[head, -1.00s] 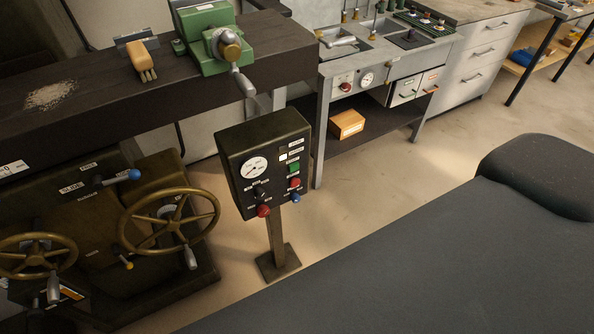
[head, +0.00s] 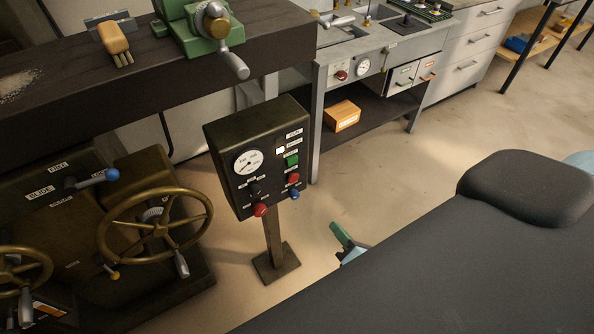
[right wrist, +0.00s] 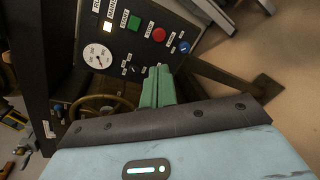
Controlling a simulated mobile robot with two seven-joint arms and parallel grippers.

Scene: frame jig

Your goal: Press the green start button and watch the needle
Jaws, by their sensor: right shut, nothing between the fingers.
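The green start button (head: 291,160) is on the right side of a dark control box on a post. It also shows in the right wrist view (right wrist: 134,23). The round white gauge (head: 247,162) is on the box's left side, and again in the right wrist view (right wrist: 98,56). Its thin dark needle is too small to read exactly. My right gripper (head: 340,236) shows its green fingers low and to the right of the box, apart from it. In the right wrist view its fingers (right wrist: 158,70) are shut and empty, below the buttons. My left gripper is out of view.
The box also carries a lit white lamp (head: 280,151), a red button (head: 293,178), a blue knob (head: 294,195) and a red knob (head: 261,210). A brass handwheel (head: 156,225) stands to the left. Open floor lies to the right of the post.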

